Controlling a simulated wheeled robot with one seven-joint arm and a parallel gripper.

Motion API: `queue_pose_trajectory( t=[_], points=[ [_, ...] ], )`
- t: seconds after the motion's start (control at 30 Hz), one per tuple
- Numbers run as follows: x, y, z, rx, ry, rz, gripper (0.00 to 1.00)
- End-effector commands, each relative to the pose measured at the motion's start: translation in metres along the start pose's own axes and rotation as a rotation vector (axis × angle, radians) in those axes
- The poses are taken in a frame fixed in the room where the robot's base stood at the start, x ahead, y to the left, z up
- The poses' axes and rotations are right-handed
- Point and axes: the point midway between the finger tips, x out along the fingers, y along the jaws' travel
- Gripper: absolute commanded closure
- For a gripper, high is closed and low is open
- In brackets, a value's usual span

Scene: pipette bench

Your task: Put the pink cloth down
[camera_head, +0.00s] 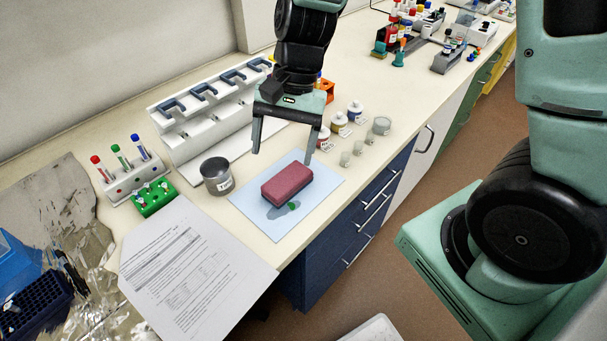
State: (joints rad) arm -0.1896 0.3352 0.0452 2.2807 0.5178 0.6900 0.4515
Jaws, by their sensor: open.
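The pink cloth (287,184) is a folded, block-like pink-red bundle. It lies on a light blue mat (318,200) near the front edge of the bench. My gripper (281,158) is above and just behind the cloth, with its two fingers pointing down and spread apart. Nothing is between the fingers, and the cloth appears clear of them. A small green thing (292,205) and a dark patch lie on the mat at the cloth's front side.
Small labelled jars (339,121) and clear cups stand to the right. A white pipette rack (205,125) is behind. A tube rack (130,180), green block (154,197) and printed paper (190,265) lie left.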

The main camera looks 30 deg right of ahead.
Motion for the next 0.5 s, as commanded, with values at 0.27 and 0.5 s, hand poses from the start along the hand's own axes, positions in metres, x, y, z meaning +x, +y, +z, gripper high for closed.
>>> queue_pose_trajectory(
  t=[0.27,0.5],
  points=[
    [-0.017,0.034,0.133,-1.0,0.123,0.184,0.24],
    [-0.019,0.055,0.157,-1.319,0.175,0.274,0.24]
  ],
)
